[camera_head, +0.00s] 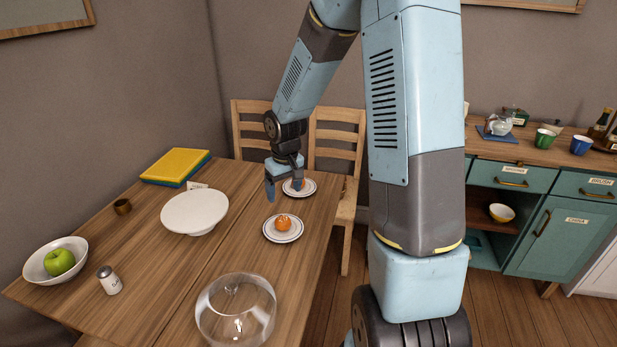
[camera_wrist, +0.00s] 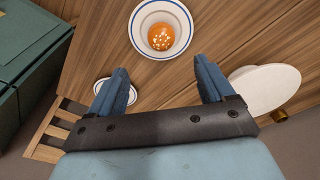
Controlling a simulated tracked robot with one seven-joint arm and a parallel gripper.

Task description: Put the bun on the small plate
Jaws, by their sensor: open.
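The bun (camera_head: 283,222) is round and orange-brown with pale bits on top. It sits on a white plate with a dark rim (camera_head: 283,238); in the wrist view the bun (camera_wrist: 161,37) lies inside the plate's blue rim (camera_wrist: 162,4). Another small white plate (camera_head: 308,187) stands farther back near the table edge, partly hidden by a finger; in the wrist view a bit of it (camera_wrist: 132,94) shows behind the left finger. My gripper (camera_head: 284,190) is open and empty, beside that far plate and behind the bun. In the wrist view its fingers (camera_wrist: 160,68) are spread wide, apart from the bun.
A white cake stand (camera_head: 195,211) is left of the bun. A glass dome (camera_head: 235,310) stands at the table's front. A bowl (camera_head: 38,264) with a green apple, a shaker (camera_head: 109,280), a wooden cup (camera_head: 122,207) and yellow-topped boards (camera_head: 175,165) are farther left. Chairs stand behind.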

